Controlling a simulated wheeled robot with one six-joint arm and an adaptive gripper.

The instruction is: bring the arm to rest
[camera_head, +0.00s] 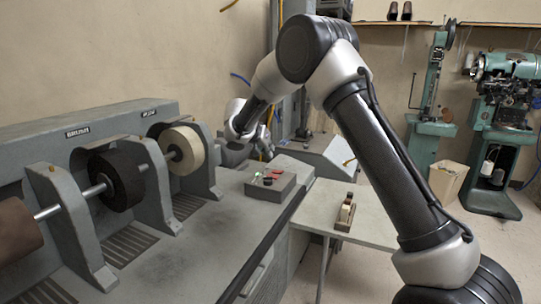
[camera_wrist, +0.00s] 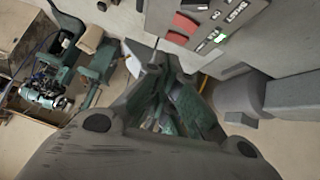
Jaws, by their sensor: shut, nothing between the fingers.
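My arm rises from the lower right of the head view, bends at a high elbow and reaches down to the left. Its wrist (camera_head: 243,118) hangs above the back end of the grinding bench (camera_head: 190,262). In the wrist view my gripper (camera_wrist: 160,68) is shut with nothing between its fingers. The fingers are seen from behind, partly in shadow. In the head view the fingers are too small and dark to make out.
A control box (camera_head: 283,190) with red and green buttons sits on the bench near my wrist. Grinding wheels (camera_head: 183,150) stand at left. A small side table (camera_head: 377,222) holds a brush-like item (camera_head: 345,214). Green machines (camera_head: 503,120) stand at right. Open floor lies between.

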